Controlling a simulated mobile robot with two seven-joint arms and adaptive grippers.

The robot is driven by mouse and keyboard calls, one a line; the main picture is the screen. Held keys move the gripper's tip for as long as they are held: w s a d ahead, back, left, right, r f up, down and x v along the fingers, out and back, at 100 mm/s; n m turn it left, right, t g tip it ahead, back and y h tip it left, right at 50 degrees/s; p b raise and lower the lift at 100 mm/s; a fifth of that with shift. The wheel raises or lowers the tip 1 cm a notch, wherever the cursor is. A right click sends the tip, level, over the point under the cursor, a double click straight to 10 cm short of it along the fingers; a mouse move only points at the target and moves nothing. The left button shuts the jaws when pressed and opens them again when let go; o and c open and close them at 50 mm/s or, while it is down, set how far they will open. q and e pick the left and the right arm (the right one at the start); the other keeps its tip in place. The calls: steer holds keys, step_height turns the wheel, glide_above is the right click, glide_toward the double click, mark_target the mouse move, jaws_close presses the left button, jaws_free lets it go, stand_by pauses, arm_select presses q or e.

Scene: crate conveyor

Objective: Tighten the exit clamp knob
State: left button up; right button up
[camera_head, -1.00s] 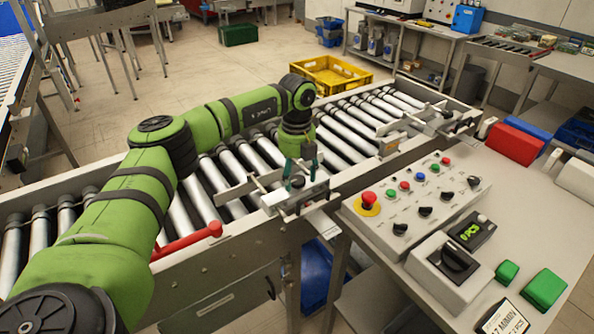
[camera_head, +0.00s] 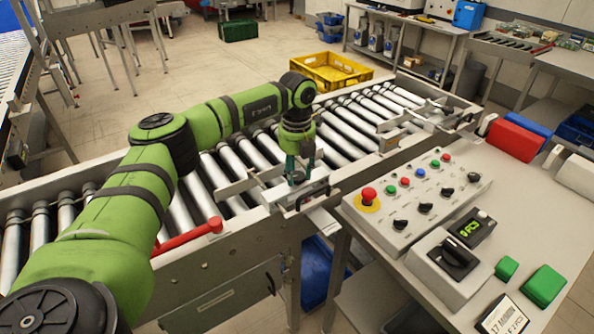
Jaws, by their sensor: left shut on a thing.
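My left arm reaches in from the left over the roller conveyor. Its gripper (camera_head: 299,175) points down at the clamp (camera_head: 312,190) on the conveyor's near side rail. The fingers are shut on the small dark clamp knob (camera_head: 297,180), which is mostly hidden between them. A flat metal guide bar (camera_head: 236,187) runs beside this clamp over the rollers. A second clamp (camera_head: 391,141) sits farther right along the same rail, with no gripper at it. My right gripper is not in view.
A control panel (camera_head: 418,195) with an emergency stop (camera_head: 368,195) sits on the bench at right. A yellow crate (camera_head: 331,72) is on the floor behind. The rollers carry no crate.

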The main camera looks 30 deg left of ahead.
arm_select(q)
steer(key=m, duration=0.4)
steer(key=shift+f+b, duration=0.2)
steer(key=shift+b, duration=0.15)
steer(key=m, duration=0.4)
steer(key=shift+s+m+b, duration=0.1)
steer(key=shift+m+b, duration=0.2)
steer(key=shift+m, duration=0.1)
steer(key=m, duration=0.4)
steer(key=shift+a+m+b, duration=0.1)
steer(key=shift+m+b, duration=0.25)
steer(key=shift+m, duration=1.75)
steer(key=o, duration=1.1)
steer(key=shift+o, duration=0.2)
steer(key=shift+a+r, duration=0.1)
